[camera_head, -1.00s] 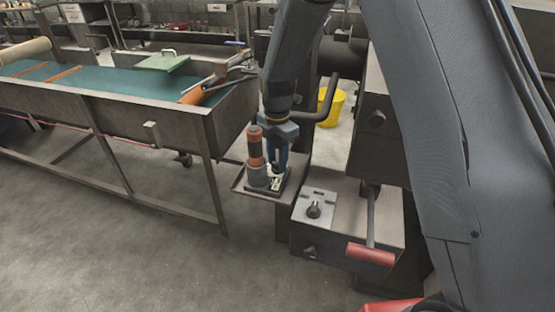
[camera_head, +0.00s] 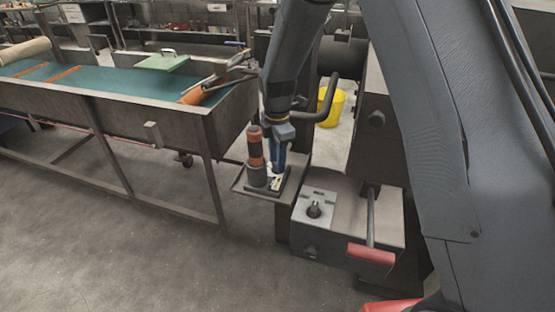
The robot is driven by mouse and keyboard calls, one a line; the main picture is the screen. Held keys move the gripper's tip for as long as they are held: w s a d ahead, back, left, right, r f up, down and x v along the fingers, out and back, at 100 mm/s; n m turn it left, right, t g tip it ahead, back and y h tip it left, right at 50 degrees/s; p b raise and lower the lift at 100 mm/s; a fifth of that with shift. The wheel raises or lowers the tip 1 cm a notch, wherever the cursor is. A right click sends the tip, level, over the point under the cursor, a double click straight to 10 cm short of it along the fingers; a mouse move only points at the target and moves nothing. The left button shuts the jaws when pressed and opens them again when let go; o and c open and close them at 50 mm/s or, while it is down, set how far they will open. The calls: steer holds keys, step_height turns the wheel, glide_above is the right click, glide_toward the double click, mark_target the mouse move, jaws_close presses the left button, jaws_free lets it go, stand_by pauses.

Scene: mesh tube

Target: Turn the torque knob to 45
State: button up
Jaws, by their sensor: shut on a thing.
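My gripper (camera_head: 279,138) points down over a small dark tray (camera_head: 240,187) at the end of my arm. It is shut at the top of an upright blue tool (camera_head: 279,157). The jaws hide the part they hold, so no knob or scale number can be read there. The blue tool stands on a dark base with a small pale label (camera_head: 276,184). A separate black knob (camera_head: 314,210) sits on a light plate on the grey machine box (camera_head: 345,210), apart from my gripper.
A long bench with a green belt (camera_head: 120,82) runs to the left, close to the tray. A yellow bucket (camera_head: 331,107) stands behind. The floor at lower left is clear.

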steer(key=o, duration=1)
steer(key=shift+r+b, duration=0.95)
steer(key=shift+r, duration=3)
